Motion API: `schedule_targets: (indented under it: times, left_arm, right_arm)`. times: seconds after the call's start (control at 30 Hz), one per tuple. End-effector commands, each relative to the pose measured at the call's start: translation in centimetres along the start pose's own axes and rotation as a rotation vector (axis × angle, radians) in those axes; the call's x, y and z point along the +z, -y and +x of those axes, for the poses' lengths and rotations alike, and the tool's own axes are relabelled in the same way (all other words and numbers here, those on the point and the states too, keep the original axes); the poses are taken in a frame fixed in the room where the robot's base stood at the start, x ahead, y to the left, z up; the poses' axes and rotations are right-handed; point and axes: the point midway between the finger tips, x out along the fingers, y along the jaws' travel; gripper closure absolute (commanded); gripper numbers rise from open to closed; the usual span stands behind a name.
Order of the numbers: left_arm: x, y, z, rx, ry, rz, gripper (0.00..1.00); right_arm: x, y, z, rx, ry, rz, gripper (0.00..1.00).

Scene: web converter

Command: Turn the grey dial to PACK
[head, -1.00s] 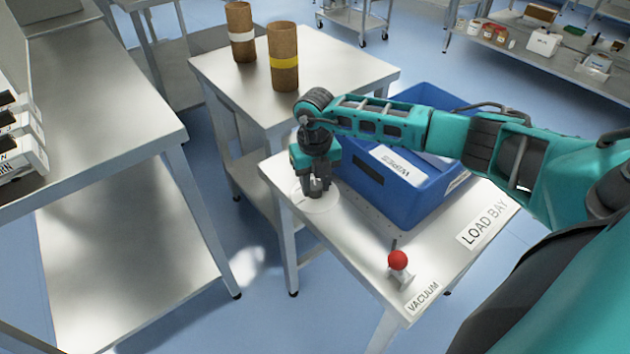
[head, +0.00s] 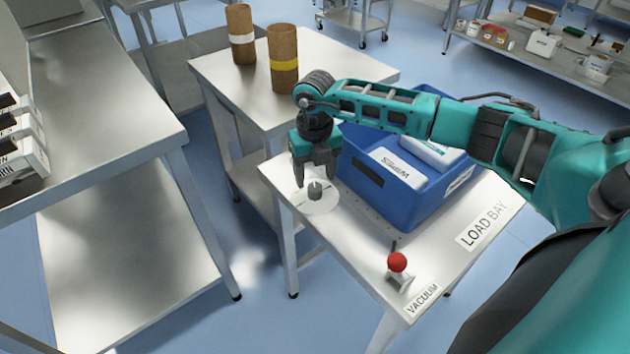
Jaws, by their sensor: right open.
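The grey dial (head: 315,190) is a small knob on a round white plate (head: 318,204) on the steel table. Marks around the plate are too small to read, so I cannot tell its setting. My right gripper (head: 314,178) is just above the dial, pointing down, with its fingers apart and nothing between them. The fingertips appear clear of the knob. My left gripper is not in view.
A blue bin (head: 405,195) with white packs stands close right of the gripper. A red-knobbed lever (head: 397,262) stands near the VACUUM label (head: 423,299). Two brown rolls (head: 284,60) stand on the table behind. A steel bench (head: 90,110) is at left.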

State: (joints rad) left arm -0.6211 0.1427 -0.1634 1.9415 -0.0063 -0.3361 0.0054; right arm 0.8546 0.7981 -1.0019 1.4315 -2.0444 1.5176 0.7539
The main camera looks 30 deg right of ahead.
Motion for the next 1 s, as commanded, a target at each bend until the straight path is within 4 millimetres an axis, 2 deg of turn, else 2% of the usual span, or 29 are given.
schedule_targets:
  times: [0.03, 0.2, 0.4, 0.6, 1.0]
  left_arm:
    - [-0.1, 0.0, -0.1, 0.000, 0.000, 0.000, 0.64]
    - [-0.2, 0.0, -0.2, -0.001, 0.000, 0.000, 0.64]
    - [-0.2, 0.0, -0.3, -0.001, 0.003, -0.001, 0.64]
    - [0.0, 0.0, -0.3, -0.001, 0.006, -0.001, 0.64]
    - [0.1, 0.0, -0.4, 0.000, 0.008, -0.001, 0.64]
  right_arm:
    - [0.1, 0.0, -1.5, 0.001, 0.005, 0.000, 0.39]
    - [0.1, 0.0, -5.2, 0.001, 0.004, 0.000, 0.39]
    - [0.0, 0.0, -8.1, 0.000, 0.001, 0.001, 0.39]
    - [0.0, 0.0, -9.1, -0.001, 0.000, 0.001, 0.39]
    - [0.0, 0.0, -9.1, 0.000, 0.000, 0.001, 0.39]
